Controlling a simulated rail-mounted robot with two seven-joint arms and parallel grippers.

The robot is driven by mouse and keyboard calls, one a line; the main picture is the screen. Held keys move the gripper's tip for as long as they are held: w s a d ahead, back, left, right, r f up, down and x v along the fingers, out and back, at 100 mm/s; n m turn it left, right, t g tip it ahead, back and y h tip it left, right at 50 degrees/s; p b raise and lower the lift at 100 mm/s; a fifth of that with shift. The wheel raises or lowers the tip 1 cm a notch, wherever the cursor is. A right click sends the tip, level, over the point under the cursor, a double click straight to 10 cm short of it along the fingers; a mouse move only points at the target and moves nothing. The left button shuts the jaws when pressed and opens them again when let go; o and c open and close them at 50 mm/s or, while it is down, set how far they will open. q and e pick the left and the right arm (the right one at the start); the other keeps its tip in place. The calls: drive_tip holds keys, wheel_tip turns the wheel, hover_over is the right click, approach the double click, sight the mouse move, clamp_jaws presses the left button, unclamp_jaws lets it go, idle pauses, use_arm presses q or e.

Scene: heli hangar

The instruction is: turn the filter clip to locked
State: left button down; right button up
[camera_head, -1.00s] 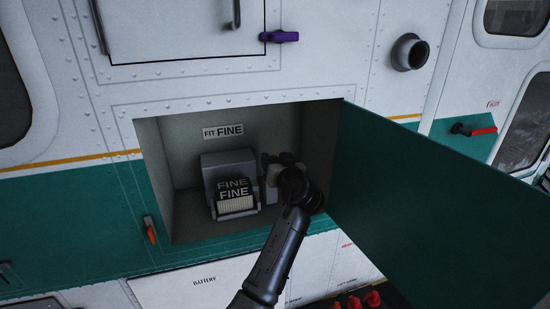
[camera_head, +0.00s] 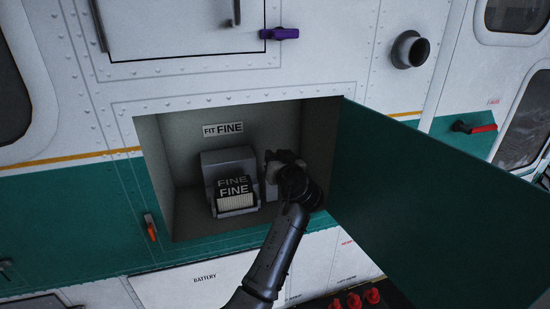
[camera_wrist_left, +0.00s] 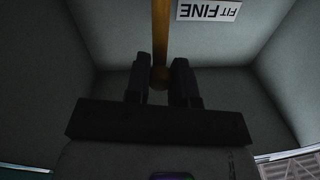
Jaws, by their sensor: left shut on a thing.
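The filter clip shows as an orange-yellow bar (camera_wrist_left: 161,35) in the left wrist view, running up from between my fingers. My left gripper (camera_wrist_left: 160,72) is shut on its lower end. In the head view my left gripper (camera_head: 283,160) is inside the open bay, just right of the filter housing, and hides the clip. The filter (camera_head: 236,192), marked FINE, sits in the grey housing (camera_head: 227,162); another FINE marking shows just above it. I cannot read the clip's locked mark. My right gripper is not in view.
A green door (camera_head: 430,210) stands open to the right of the bay, close to my left arm. A FIT FINE label (camera_head: 223,129) is on the bay's back wall. An orange-handled latch (camera_head: 151,228) is left of the opening. Red knobs (camera_head: 354,300) show below.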

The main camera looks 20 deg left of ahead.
use_arm(q)
drive_tip(key=shift+f+b, duration=0.15)
drive_tip(key=shift+b, duration=0.3)
drive_tip(key=shift+s+a+f+n+h+b, duration=0.15)
drive_tip(key=shift+s+a+n+b, duration=0.3)
drive_tip(key=shift+n+b, duration=0.95)
drive_tip(key=shift+s+a+f+n+h+b, duration=0.15)
drive_tip(key=shift+s+a+n+b, duration=0.45)
drive_tip(key=shift+b, duration=1.35)
drive_tip(key=shift+s+a+f+n+b, duration=0.2)
drive_tip(key=shift+a+n+b, duration=0.3)
drive_tip(key=shift+n+b, duration=1.05)
drive_tip(key=c, duration=1)
unclamp_jaws()
